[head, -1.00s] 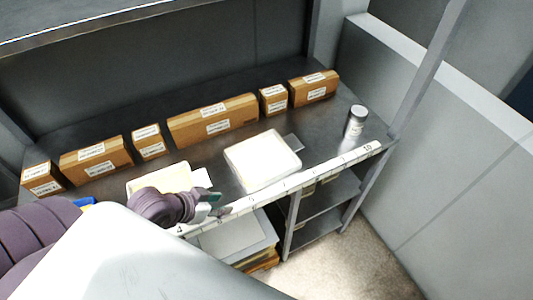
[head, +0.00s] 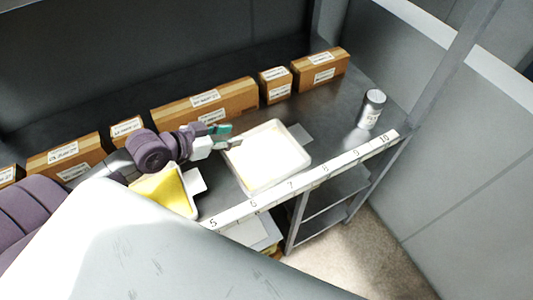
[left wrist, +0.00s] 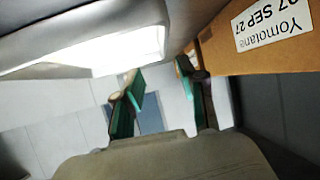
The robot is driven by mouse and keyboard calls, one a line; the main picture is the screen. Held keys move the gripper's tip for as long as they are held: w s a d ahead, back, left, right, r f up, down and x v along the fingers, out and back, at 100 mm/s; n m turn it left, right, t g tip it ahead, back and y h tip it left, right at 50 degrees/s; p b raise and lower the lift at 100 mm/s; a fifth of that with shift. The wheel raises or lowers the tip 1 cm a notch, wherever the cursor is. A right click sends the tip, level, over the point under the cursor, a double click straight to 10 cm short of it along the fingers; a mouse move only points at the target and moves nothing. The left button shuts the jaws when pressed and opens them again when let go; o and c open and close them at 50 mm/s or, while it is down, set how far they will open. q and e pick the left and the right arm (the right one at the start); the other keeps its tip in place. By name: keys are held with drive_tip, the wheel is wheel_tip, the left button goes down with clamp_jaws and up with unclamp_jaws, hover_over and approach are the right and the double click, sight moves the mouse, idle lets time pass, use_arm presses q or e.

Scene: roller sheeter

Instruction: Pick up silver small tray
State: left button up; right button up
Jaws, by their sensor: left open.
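A small pale tray (head: 309,162) with a light rim and a white inside lies on the dark metal shelf; it looks white rather than clearly silver. A bright pale surface, likely this tray, fills the upper left of the left wrist view (left wrist: 95,50). My left gripper (head: 229,136) is open, with teal finger pads, at the tray's upper left corner. Whether a finger touches the rim I cannot tell. In the left wrist view the open fingers (left wrist: 160,75) have nothing clearly between them. My right gripper is not in view.
Several brown labelled boxes (head: 205,103) line the back of the shelf, close behind my left gripper. A yellow-filled tray (head: 166,192) is at left, a silver can (head: 371,109) at right. A grey flat piece (head: 299,133) lies beside the pale tray. A numbered strip (head: 305,181) marks the front edge.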

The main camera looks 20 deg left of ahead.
sight(252, 130)
use_arm(q)
drive_tip(key=x, duration=0.2)
drive_tip(key=shift+w+f, duration=0.2)
drive_tip(key=shift+w, duration=0.2)
drive_tip(key=shift+w+d+f, duration=0.2)
drive_tip(key=shift+w+d, duration=0.05)
drive_tip(key=shift+w, duration=0.05)
drive_tip(key=shift+w+d, duration=0.1)
drive_tip(key=shift+w, duration=0.1)
drive_tip(key=x, duration=0.3)
drive_tip(key=p+x, duration=0.1)
drive_tip(key=shift+w+a+f, duration=0.2)
drive_tip(key=shift+w+f, duration=0.1)
drive_tip(key=shift+w+d+f, duration=0.1)
clamp_jaws()
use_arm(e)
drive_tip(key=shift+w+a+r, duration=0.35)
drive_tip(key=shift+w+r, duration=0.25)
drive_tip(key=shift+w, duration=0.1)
